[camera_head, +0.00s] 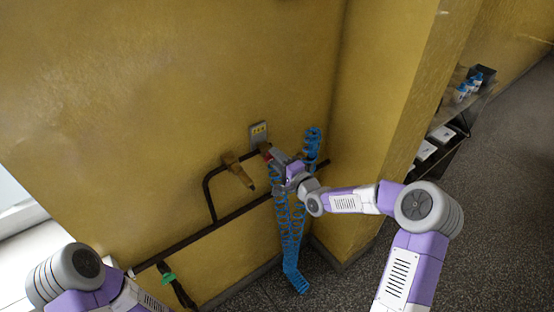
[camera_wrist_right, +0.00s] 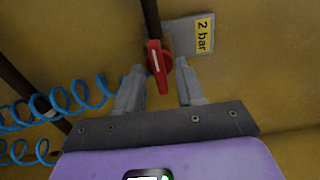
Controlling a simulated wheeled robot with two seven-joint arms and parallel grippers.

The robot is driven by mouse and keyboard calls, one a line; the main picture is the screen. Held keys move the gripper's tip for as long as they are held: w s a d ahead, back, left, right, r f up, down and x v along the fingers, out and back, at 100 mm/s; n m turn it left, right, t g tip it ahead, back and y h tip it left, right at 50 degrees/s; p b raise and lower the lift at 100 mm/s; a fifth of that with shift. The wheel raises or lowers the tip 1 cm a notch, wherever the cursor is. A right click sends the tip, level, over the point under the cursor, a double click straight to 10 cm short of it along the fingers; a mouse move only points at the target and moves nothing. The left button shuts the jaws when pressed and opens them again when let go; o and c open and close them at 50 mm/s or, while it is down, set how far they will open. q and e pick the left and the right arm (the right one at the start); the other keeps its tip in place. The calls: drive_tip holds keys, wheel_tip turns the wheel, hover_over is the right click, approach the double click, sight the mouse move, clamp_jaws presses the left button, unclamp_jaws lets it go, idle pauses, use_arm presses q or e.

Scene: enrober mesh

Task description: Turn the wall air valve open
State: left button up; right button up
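The wall air valve shows as a red lever handle (camera_wrist_right: 159,68) on a dark pipe in the right wrist view. The handle lies roughly in line with the pipe in that picture. In the head view a bit of red (camera_head: 266,150) shows at the pipe's end, partly hidden by my right gripper (camera_head: 284,166). In the wrist view my right gripper (camera_wrist_right: 160,85) is open, one finger either side of the handle's lower part, with gaps visible on both sides. Whether the fingertips reach around the handle is hard to tell. My left arm shows at the lower left, but its gripper is not visible.
A "2 bar" plate (camera_wrist_right: 203,36) is on the wall beside the valve. A blue coiled hose (camera_head: 290,240) hangs below my right gripper. A brown fitting (camera_head: 238,170) sits left of the valve. A shelf (camera_head: 445,140) with bottles stands at right.

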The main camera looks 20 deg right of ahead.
drive_tip(key=v, duration=0.7)
drive_tip(key=shift+s+p, duration=0.25)
drive_tip(key=shift+p, duration=0.1)
drive_tip(key=shift+d, duration=0.1)
drive_tip(key=s+a+f+n+g, duration=0.2)
drive_tip(key=s+a+f+g, duration=0.15)
drive_tip(key=f, duration=0.35)
drive_tip(key=s+a+f+n+g, duration=0.1)
drive_tip(key=s+a+f+g, duration=0.2)
drive_tip(key=f, duration=0.4)
drive_tip(key=s+a+f+n+g, duration=0.2)
drive_tip(key=s+a+f, duration=0.15)
drive_tip(key=f, duration=0.45)
drive_tip(key=s+a+f+n+g+h, duration=0.1)
drive_tip(key=s+f+n+g, duration=0.2)
drive_tip(key=s, duration=0.6)
drive_tip(key=s+a+f+n+g+h, duration=0.1)
drive_tip(key=s+f+n+g, duration=0.2)
drive_tip(key=s, duration=0.7)
wheel_tip(320, 180, down, 4)
drive_tip(key=shift+s+r+n+g, duration=0.1)
drive_tip(key=shift+s+n+g, duration=0.2)
drive_tip(key=shift+g, duration=0.75)
